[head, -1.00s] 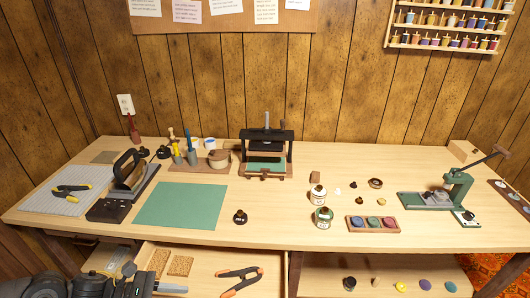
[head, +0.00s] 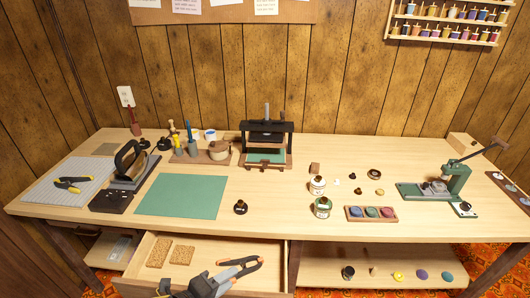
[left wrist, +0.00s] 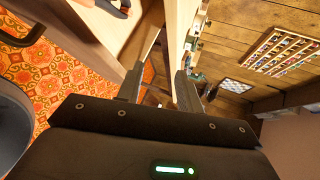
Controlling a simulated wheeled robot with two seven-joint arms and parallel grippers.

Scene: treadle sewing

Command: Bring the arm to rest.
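My left gripper (head: 220,279) is low at the front of the workbench (head: 320,236), over the front part of the open drawer (head: 210,249). In the left wrist view my left gripper (left wrist: 159,88) has its two fingers apart, with nothing held between them. In the head view it overlaps the orange-handled tool (head: 246,263) in the drawer and hides part of it; I cannot tell whether they touch. My right gripper is in neither view.
Two cork-coloured pieces (head: 181,255) lie in the drawer. A green mat (head: 180,196), a black press (head: 266,141) and a green lever press (head: 445,188) stand or lie on the bench. A lower shelf (head: 330,270) holds small items. Orange patterned carpet (left wrist: 62,75) shows below.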

